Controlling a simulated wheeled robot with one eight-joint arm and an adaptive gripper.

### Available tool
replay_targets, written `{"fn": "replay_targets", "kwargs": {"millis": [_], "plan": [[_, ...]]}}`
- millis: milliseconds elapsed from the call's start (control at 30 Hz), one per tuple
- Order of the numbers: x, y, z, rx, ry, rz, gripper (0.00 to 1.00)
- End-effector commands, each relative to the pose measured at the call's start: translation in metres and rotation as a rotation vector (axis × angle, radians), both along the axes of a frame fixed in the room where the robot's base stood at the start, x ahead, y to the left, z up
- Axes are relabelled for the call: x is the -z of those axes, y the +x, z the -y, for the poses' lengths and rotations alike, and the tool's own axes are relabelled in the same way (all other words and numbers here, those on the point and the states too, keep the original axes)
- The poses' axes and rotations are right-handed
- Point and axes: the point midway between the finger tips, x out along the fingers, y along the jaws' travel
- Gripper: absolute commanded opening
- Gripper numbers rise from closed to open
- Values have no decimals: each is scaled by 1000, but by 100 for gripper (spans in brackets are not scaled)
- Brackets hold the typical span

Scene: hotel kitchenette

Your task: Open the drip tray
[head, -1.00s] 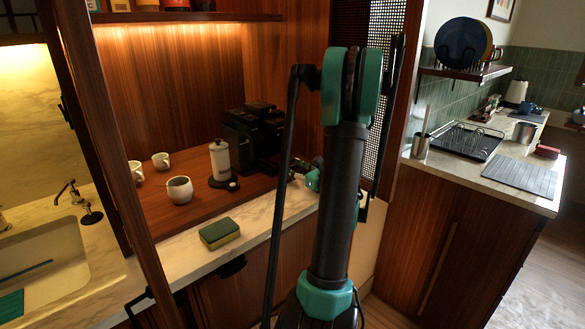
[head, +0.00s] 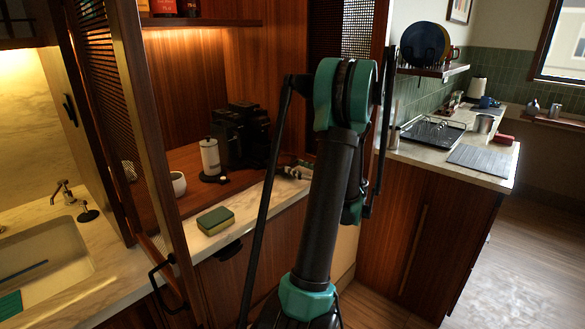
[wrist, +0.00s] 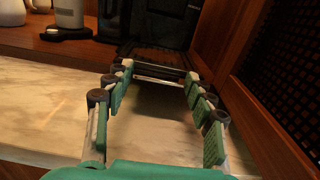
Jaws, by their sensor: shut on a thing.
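The black coffee machine (head: 240,135) stands on the wooden surface at the back of the niche, and its lower front fills the top middle of the wrist view (wrist: 163,22). The dark drip tray (wrist: 157,57), with a slatted top, sits low at its front. My gripper (wrist: 160,78) is shut on the tray's front, one green-padded finger on each side. Pale bars cross between the fingertips. How far the tray stands out of the machine is hard to tell. In the head view my arm hides most of the gripper, and the tray cannot be made out.
A white canister (head: 210,157) stands left of the machine, with a white mug (head: 178,184) further left. A green-and-yellow sponge (head: 215,221) lies on the marble edge. A dark wooden panel with mesh (wrist: 285,75) rises close to my gripper's right. Open floor lies at right.

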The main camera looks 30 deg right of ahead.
Motion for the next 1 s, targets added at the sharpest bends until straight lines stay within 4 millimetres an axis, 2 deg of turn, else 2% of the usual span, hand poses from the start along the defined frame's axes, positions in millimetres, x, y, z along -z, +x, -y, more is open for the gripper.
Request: {"fn": "replay_targets", "kwargs": {"millis": [267, 300, 433, 767, 867, 1000], "plan": [[0, -1, 0, 1, 0, 0, 3], [0, -1, 0, 1, 0, 0, 58], [0, -1, 0, 1, 0, 0, 74], [0, -1, 0, 0, 0, 0, 76], [0, -7, 3, 1, 0, 0, 76], [0, -27, 10, 4, 0, 0, 76]]}}
